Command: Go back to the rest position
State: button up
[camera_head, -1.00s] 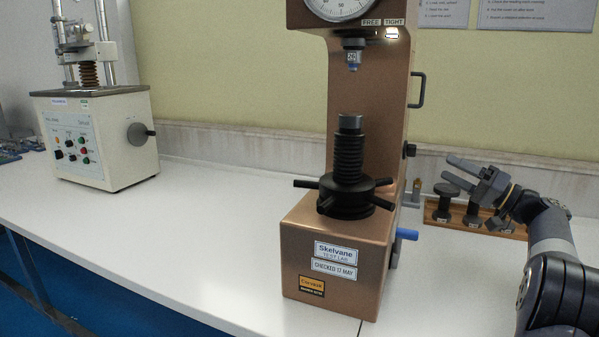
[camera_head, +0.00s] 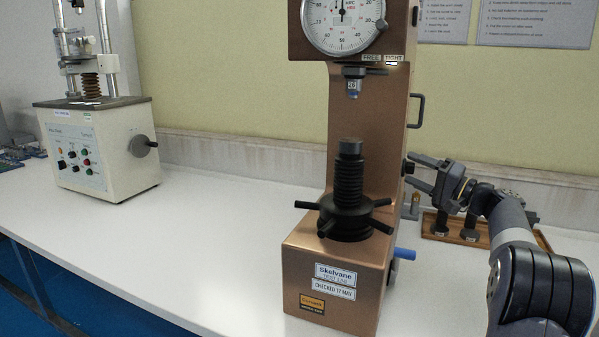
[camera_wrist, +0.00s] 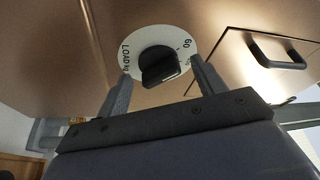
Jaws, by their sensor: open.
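My gripper (camera_head: 412,171) is open and empty, close to the right side of the copper-brown hardness tester (camera_head: 330,255). Its fingers point at that side. In the wrist view the two fingertips (camera_wrist: 160,75) show on either side of a black knob (camera_wrist: 158,68). The knob sits on a round white load dial (camera_wrist: 135,52) with printed markings. I see no finger closed on it, and how far the tips are from the panel is hard to tell. In the head view the knob (camera_head: 408,168) is a small dark shape by the fingertips.
A wooden rack (camera_head: 455,236) with dark anvils stands behind and below my gripper. A blue-tipped lever (camera_head: 404,253) and a black handle (camera_head: 417,108) stick out from the tester's right side. A cream tester (camera_head: 100,150) stands far left. The white bench between is clear.

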jog(key=shift+r+m+h+p, duration=0.25)
jog(key=shift+m+p, duration=0.65)
jog(key=shift+p, duration=0.75)
jog(key=shift+r+m+h+p, duration=0.1)
jog(key=shift+m+h+p, duration=0.25)
jog(key=shift+m+p, duration=0.95)
jog(key=m+g+p, duration=0.1)
jog(key=m+p, duration=0.1)
jog(key=p, duration=0.6)
jog(key=shift+r+h, duration=0.1)
jog(key=shift+h, duration=0.3)
jog(key=m+g+p, duration=0.1)
jog(key=m+p, duration=0.1)
jog(key=p, duration=0.5)
jog(key=m+g+p, duration=0.1)
jog(key=m+p, duration=0.1)
jog(key=p, duration=0.6)
jog(key=shift+r+m+h, duration=0.15)
jog(key=shift+m+h, duration=0.15)
jog(key=shift+h, duration=0.1)
jog(key=shift+f+m+g+p, duration=0.3)
jog(key=shift+g+p, duration=0.1)
jog(key=shift+p, duration=0.85)
jog(key=shift+d, duration=0.1)
